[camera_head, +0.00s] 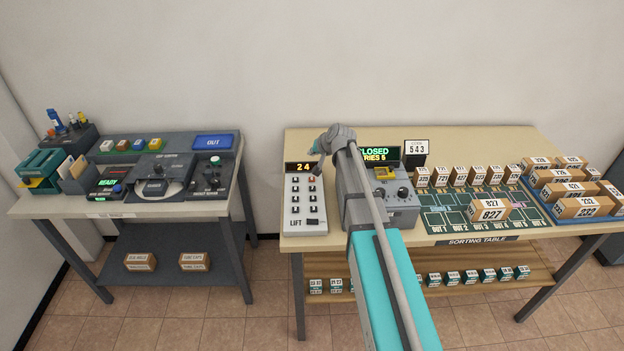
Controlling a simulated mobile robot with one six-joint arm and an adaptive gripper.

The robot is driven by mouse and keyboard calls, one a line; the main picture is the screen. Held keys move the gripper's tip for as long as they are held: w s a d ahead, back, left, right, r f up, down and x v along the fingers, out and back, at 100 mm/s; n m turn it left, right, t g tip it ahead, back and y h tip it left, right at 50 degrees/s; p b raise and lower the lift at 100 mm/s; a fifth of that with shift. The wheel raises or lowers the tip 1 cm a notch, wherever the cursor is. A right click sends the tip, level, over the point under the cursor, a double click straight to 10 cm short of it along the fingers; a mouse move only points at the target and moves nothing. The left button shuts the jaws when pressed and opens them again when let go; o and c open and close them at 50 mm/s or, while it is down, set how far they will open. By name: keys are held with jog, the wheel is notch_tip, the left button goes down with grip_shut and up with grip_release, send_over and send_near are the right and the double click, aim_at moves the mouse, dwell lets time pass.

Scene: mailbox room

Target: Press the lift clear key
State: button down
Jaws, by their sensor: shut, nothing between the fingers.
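The lift panel (304,232) is a pale upright-sloped keypad marked LIFT at the left end of the sorting table. Below are two columns of small dark keys and one reddish key (311,180) at the upper right. Key labels are too small to read, so I cannot tell which is the clear key. My gripper (316,149) is shut and empty, just above the display's right end. My arm runs up from the front to the panel's right. Whether the fingertips touch the panel cannot be seen.
Right of the panel, partly behind my arm, stands a grey box (401,205) with a knob and a CLOSED display (377,154). Numbered parcels (490,210) and a green sorting mat (446,222) lie further right. A separate dark workbench (155,208) stands left.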

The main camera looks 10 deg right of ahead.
aim_at(309, 177)
jog(key=shift+f, duration=0.2)
notch_tip(309, 177, down, 8)
jog(key=b, duration=0.8)
jog(key=shift+f+b, duration=0.2)
jog(key=shift+b, duration=0.2)
jog(key=shift+f, duration=0.15)
dwell(1.2)
jog(key=shift+f+b, duration=0.3)
jog(key=shift+b, duration=0.15)
jog(key=shift+f+b, duration=0.4)
dwell(0.9)
jog(key=shift+r, duration=0.2)
jog(key=shift+r+p, duration=0.65)
jog(key=shift+p, duration=0.2)
jog(key=shift+r, duration=0.1)
jog(key=shift+r+p, duration=2.4)
jog(key=shift+p, duration=0.1)
